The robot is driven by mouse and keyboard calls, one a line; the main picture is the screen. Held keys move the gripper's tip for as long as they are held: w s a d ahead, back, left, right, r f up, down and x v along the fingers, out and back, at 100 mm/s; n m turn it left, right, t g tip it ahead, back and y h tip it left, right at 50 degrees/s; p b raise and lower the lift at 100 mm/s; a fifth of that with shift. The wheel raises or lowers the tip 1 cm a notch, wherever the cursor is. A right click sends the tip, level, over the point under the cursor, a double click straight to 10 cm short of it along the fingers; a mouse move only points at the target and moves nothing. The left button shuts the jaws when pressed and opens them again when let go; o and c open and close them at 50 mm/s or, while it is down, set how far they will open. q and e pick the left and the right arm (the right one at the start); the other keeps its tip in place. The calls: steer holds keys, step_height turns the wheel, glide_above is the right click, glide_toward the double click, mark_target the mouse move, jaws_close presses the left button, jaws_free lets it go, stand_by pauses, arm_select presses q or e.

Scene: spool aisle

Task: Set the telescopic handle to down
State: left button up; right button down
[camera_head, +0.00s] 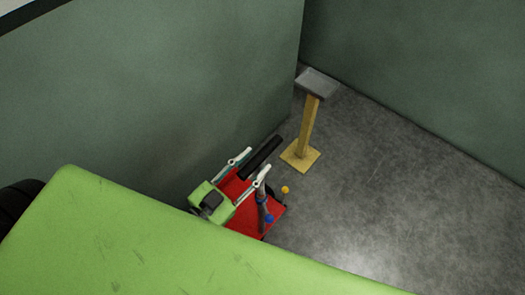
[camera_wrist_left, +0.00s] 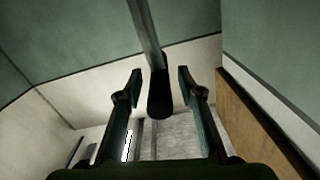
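My left gripper (camera_head: 256,160) has a green body and two pale fingers, above a red device. In the left wrist view its fingers (camera_wrist_left: 159,76) are open, one on each side of a black bar. This bar (camera_wrist_left: 160,98) appears to be the grip of the telescopic handle, with gaps on both sides. A grey rod (camera_wrist_left: 145,30) runs up from it. In the head view the black bar (camera_head: 262,157) lies between and beyond the fingertips. The red device (camera_head: 245,220) is partly hidden by my gripper and the green surface. My right gripper is out of view.
A yellow post (camera_head: 308,128) with a grey top plate stands on a square foot right of the device. Green walls (camera_head: 420,75) enclose the corner. A large light-green surface (camera_head: 130,240) fills the lower left. Grey floor (camera_head: 400,195) is clear at right.

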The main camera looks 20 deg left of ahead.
mark_target(263, 155)
arm_select(q)
steer(key=shift+x, duration=2)
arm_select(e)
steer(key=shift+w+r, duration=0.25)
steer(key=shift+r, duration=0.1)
